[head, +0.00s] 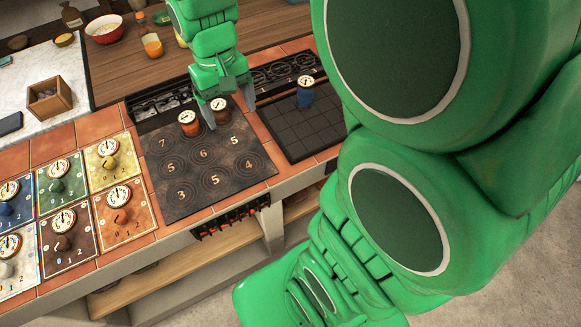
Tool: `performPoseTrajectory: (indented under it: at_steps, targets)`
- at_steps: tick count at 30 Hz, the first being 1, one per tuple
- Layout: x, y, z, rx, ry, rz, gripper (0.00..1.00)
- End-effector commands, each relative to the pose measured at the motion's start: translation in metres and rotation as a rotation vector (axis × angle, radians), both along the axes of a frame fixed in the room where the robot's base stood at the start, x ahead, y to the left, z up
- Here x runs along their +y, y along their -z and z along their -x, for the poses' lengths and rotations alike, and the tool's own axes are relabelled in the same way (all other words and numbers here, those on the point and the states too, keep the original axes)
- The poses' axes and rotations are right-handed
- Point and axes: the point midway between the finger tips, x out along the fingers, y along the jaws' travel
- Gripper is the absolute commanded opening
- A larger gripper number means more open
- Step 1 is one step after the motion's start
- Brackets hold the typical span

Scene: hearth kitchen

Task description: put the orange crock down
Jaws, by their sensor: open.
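The orange crock (188,125), with a white dial on its lid, stands upright on the dark cooking plate (185,205), near its back edge by the 7 mark. My gripper (229,106) is open and points down at the back of this plate, just right of the orange crock. Its fingers are apart from each other. A brown crock (219,113) with a similar dial shows between or just behind the fingers; I cannot tell which. The orange crock is outside the fingers, beside the left one.
A blue crock (305,98) stands on a gridded black plate (300,130) to the right. Coloured dial panels (122,213) lie at the left. A wooden box (50,99), a red bowl (104,29) and an orange jar (152,46) stand behind. The cooking plate's front is clear.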

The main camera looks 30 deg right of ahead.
Motion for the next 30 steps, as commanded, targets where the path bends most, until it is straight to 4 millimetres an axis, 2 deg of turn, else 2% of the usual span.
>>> performPoseTrajectory:
  at_steps: [9,18,24,30]
  targets:
    - [-0.017,-0.014,0.084,0.023,0.032,0.003,0.82]
    - [-0.028,-0.015,0.159,0.046,0.065,0.007,0.82]
    - [-0.031,-0.012,0.188,0.057,0.077,0.007,0.82]
    - [-0.031,-0.011,0.194,0.059,0.079,0.007,0.82]
